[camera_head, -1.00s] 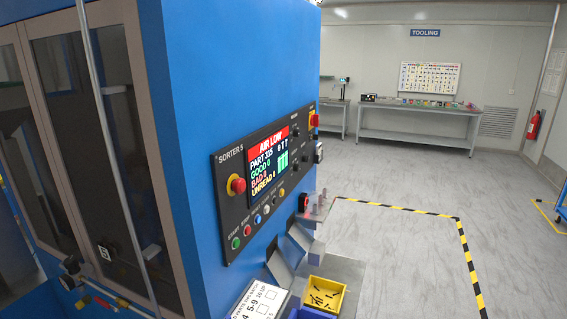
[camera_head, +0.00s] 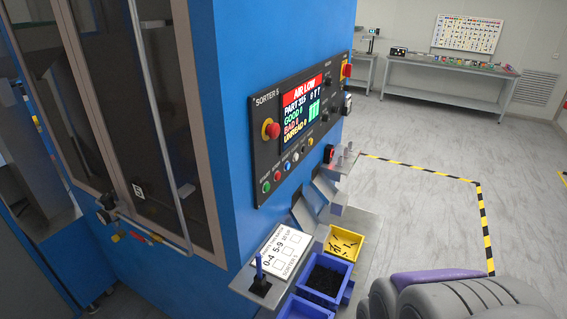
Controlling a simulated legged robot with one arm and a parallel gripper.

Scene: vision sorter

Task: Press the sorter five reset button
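The Sorter 5 control panel (camera_head: 300,125) is a dark plate on the side of the blue machine. Its screen (camera_head: 302,112) reads AIR LOW on a red band, with part and count lines below. Under the screen runs a slanted row of small buttons: a green one (camera_head: 266,187) at the lower left, a red one (camera_head: 277,176), a blue one (camera_head: 287,166), a white one (camera_head: 295,156) and others further right. Their labels are too small to read, so I cannot tell which is reset. No gripper fingers show.
A red emergency knob (camera_head: 271,129) sits left of the screen. A shelf below holds a yellow bin (camera_head: 344,241), a dark blue bin (camera_head: 325,280) and a white card (camera_head: 281,250). A grey and purple part of mine fills the lower right. Floor beyond is open.

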